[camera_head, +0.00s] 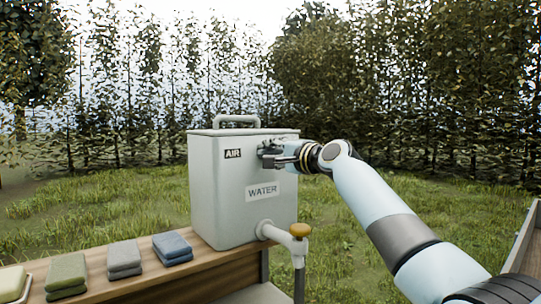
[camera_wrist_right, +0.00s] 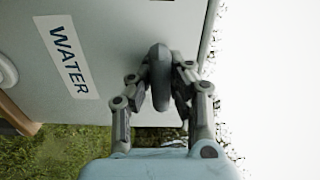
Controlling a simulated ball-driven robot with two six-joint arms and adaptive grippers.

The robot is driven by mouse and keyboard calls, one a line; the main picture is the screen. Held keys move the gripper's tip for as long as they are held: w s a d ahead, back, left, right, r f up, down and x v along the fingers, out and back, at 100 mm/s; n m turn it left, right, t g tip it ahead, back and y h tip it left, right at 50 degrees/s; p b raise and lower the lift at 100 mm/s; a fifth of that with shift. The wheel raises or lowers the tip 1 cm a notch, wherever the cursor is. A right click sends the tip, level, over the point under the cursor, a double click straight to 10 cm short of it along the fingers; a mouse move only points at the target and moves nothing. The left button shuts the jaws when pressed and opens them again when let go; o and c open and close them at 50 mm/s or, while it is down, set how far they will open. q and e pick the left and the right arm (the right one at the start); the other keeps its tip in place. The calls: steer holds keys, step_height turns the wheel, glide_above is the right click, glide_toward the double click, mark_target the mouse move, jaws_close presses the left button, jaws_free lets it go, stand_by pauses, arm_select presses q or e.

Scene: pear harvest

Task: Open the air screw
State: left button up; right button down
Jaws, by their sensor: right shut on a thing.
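A pale grey water tank (camera_head: 212,190) stands on the wooden bench, with an AIR label (camera_head: 232,154) near its top and a WATER label (camera_head: 262,191) below. My right gripper (camera_head: 272,156) is at the upper right of the tank's front face, beside the AIR label. In the wrist view my right gripper (camera_wrist_right: 162,82) is shut on a dark rounded knob, the air screw (camera_wrist_right: 160,65), with a finger on each side of it. In the head view the fingers largely hide the screw. My left gripper is not in view.
A tap with a yellow-brown knob (camera_head: 300,230) sticks out low on the tank's front, over a grey pipe. Folded cloths in blue (camera_head: 172,247), grey (camera_head: 124,258) and green (camera_head: 66,274) lie on the bench (camera_head: 212,268) to the left. Grass and trees lie behind.

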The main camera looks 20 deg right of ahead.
steer(key=n+b, duration=0.1)
steer(key=n, duration=0.1)
steer(key=n+b, duration=0.1)
steer(key=b, duration=0.1)
steer(key=shift+f+n, duration=0.2)
steer(key=shift+n, duration=0.2)
steer(key=n+b, duration=0.3)
steer(key=n, duration=0.1)
steer(key=shift+n, duration=0.3)
steer(key=n+b, duration=0.3)
steer(key=n, duration=0.2)
steer(key=shift+b, duration=0.35)
steer(key=shift+n+b, duration=0.9)
steer(key=shift+n, duration=1.1)
steer(key=c, duration=1.2)
jaws_free()
steer(key=shift+w, duration=0.1)
steer(key=shift+a+r, duration=0.15)
